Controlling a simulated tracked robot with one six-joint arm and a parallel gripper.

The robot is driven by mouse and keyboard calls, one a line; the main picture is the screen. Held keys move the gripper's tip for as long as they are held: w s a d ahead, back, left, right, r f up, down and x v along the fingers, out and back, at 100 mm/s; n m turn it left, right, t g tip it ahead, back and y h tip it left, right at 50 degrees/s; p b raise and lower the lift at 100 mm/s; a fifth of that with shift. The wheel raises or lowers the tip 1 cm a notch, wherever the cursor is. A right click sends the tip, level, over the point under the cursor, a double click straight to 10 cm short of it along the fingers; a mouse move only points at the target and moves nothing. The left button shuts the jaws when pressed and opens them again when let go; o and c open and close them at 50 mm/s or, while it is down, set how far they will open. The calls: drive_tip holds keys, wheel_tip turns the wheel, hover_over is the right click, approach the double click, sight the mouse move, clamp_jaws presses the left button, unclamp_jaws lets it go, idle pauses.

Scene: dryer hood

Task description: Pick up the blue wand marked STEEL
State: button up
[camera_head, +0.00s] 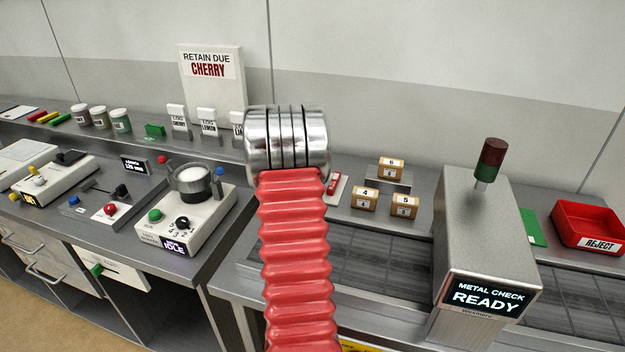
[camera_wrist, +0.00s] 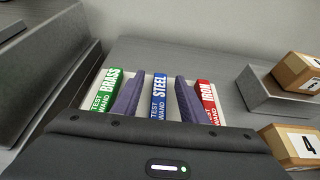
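The blue wand marked STEEL (camera_wrist: 159,90) lies in a white holder (camera_wrist: 89,86), between the green BRASS wand (camera_wrist: 107,88) and the red IRON wand (camera_wrist: 207,100). My gripper (camera_wrist: 158,84) is open in the wrist view. Its two purple fingers stand on either side of the blue wand, with gaps to it; whether the fingers are down level with it is hard to tell. In the head view my red ribbed arm hides the gripper and the blue wand. Only the red wand (camera_head: 333,185) shows beside the arm.
Numbered boxes (camera_head: 364,198) stand right of the wands, one on a small metal riser (camera_head: 388,179). The metal check unit (camera_head: 486,240) reads READY, with a red REJECT tray (camera_head: 590,226) farther right. A dark raised wall (camera_wrist: 58,65) stands left of the wands.

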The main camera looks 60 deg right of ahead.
drive_tip(key=shift+x, duration=0.85)
drive_tip(key=shift+a, duration=0.1)
clamp_jaws()
